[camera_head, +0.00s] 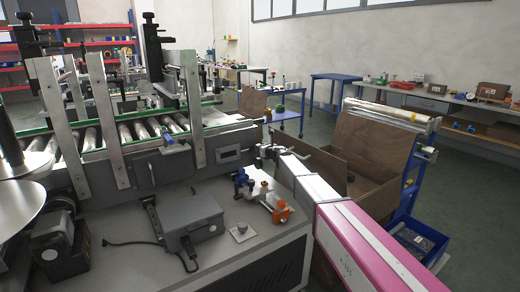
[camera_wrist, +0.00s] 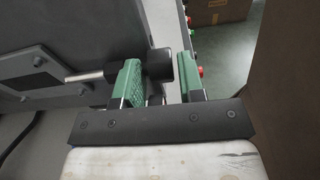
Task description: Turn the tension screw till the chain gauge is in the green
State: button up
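The tension screw shows in the wrist view as a metal shaft (camera_wrist: 85,76) coming out of a grey housing, with a black knob (camera_wrist: 158,65) at its end. My gripper (camera_wrist: 162,84) has two green-padded fingers, one on each side of the knob. They stand apart, with a narrow gap between the knob and the right finger, so it looks open around the knob. In the head view my gripper (camera_head: 266,152) is at the right end of the labeller. A small dark window (camera_head: 228,154) on the housing beside it may be the chain gauge; no green or pointer is readable.
The labeller's conveyor (camera_head: 120,134) runs behind metal uprights. An open cardboard box (camera_head: 350,165) and a blue trolley (camera_head: 405,200) stand to the right.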

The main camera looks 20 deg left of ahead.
jog(key=v, duration=1)
jog(key=shift+s, duration=0.15)
jog(key=shift+f, duration=0.1)
jog(key=shift+t+y, duration=0.5)
jog(key=shift+t, duration=0.1)
jog(key=x, duration=0.3)
jog(key=f+x, duration=0.1)
jog(key=x, duration=0.6)
jog(key=shift+w+a+f, duration=0.2)
jog(key=shift+w, duration=0.05)
jog(key=c, duration=0.6)
